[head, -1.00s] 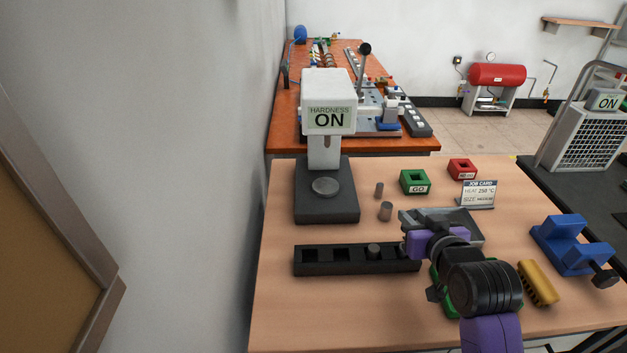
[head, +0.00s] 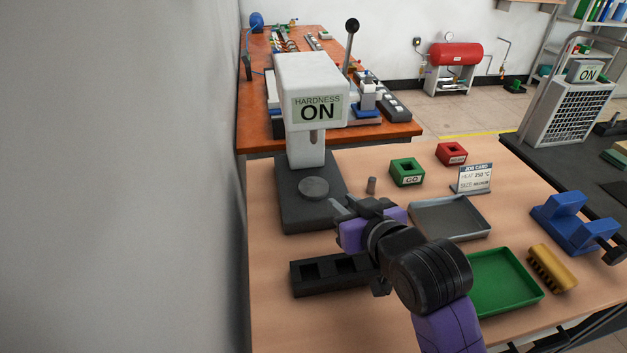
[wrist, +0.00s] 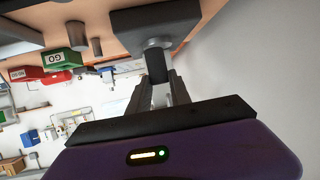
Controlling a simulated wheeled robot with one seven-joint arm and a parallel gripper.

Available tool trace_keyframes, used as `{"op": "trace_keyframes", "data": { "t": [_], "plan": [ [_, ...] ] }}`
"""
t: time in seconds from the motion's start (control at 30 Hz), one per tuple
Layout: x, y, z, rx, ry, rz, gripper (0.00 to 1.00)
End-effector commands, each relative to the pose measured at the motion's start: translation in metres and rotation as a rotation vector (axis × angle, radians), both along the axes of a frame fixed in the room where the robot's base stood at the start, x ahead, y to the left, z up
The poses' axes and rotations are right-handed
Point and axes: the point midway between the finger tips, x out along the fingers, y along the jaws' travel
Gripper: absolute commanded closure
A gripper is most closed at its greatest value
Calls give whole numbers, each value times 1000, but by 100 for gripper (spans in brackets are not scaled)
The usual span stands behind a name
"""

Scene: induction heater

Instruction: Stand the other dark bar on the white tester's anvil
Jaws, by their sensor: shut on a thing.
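The white hardness tester (head: 311,95) reads ON and stands at the back left of the wooden table. Its round grey anvil (head: 314,187) sits on the dark base and is bare from above in the head view. My gripper (head: 347,210) is just right of and in front of the anvil. In the wrist view, my gripper (wrist: 160,98) is shut on a dark bar (wrist: 157,67); its far end lines up with the anvil (wrist: 158,43), and I cannot tell whether they touch. The held bar is not clear in the head view. A small grey bar (head: 371,185) stands right of the tester.
The black slotted rack (head: 305,283) is partly behind my arm. A grey tray (head: 425,232), green tray (head: 505,280), GO block (head: 406,172), red block (head: 452,154), job card (head: 473,179), blue vise (head: 570,230) and yellow block (head: 548,268) lie to the right. A wall borders the left.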

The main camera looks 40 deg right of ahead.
Motion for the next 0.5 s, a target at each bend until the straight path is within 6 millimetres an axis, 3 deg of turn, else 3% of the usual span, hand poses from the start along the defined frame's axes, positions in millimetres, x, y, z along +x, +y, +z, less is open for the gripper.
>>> {"op": "trace_keyframes", "data": {
  "t": [0.5],
  "plan": [
    [107, -49, 3, 0, -3, -1, 100]
  ]
}}
